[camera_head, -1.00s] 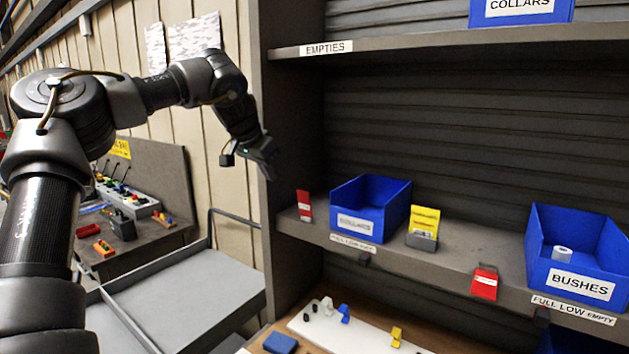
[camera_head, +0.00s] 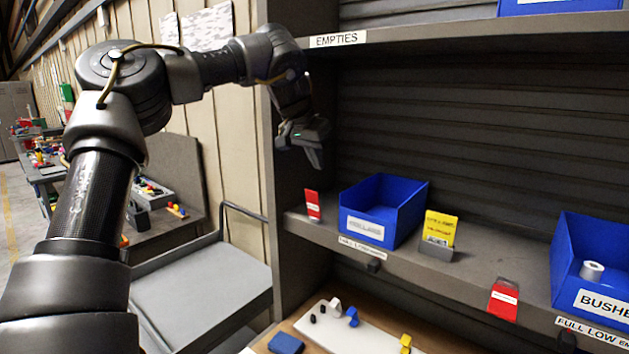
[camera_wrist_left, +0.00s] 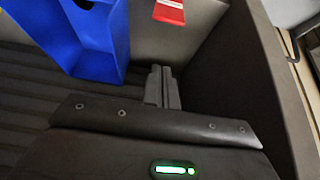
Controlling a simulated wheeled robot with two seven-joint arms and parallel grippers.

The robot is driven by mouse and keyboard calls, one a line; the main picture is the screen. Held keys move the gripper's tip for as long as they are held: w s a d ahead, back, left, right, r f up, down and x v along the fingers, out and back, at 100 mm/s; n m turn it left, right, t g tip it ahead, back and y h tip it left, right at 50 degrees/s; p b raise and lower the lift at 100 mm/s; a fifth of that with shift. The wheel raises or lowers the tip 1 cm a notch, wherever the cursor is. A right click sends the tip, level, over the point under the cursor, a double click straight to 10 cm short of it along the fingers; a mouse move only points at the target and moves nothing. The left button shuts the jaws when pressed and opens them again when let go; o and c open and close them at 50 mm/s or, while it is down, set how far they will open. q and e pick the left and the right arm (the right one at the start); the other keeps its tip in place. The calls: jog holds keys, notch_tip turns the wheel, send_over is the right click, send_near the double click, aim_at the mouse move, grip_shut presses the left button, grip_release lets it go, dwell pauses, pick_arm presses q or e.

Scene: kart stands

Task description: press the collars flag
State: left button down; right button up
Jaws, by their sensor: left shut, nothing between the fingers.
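A small red flag with a white label (camera_head: 313,205) stands on the shelf at the left end, left of a blue bin (camera_head: 408,215) whose label is too blurred to read. The flag also shows at the top of the left wrist view (camera_wrist_left: 169,10). A second red flag (camera_head: 504,300) stands farther right, beside the bin marked BUSHES (camera_head: 601,303). My left gripper (camera_head: 317,160) is shut and empty. It hangs above the left red flag, apart from it, by the left shelf wall; its fingers show in the left wrist view (camera_wrist_left: 162,86). My right gripper is out of view.
The shelf board (camera_head: 468,270) carries a yellow card in a grey holder (camera_head: 439,234). An upper shelf marked EMPTIES (camera_head: 338,39) holds another blue bin (camera_head: 560,6). The upright side wall (camera_head: 288,240) is close. A white board with small parts (camera_head: 345,338) lies below.

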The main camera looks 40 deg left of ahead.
aim_at(312, 195)
pick_arm(q)
jog(key=shift+s+f+p, duration=0.25)
jog(key=shift+f+p, duration=0.45)
jog(key=shift+f, duration=0.2)
jog(key=shift+s+f+p, duration=0.3)
jog(key=shift+f+p, duration=0.35)
jog(key=shift+f, duration=0.3)
jog(key=shift+s+f+p, duration=0.25)
jog(key=shift+f+p, duration=0.45)
jog(key=shift+f, duration=0.2)
jog(key=shift+w+f, duration=0.1)
jog(key=shift+w, duration=0.1)
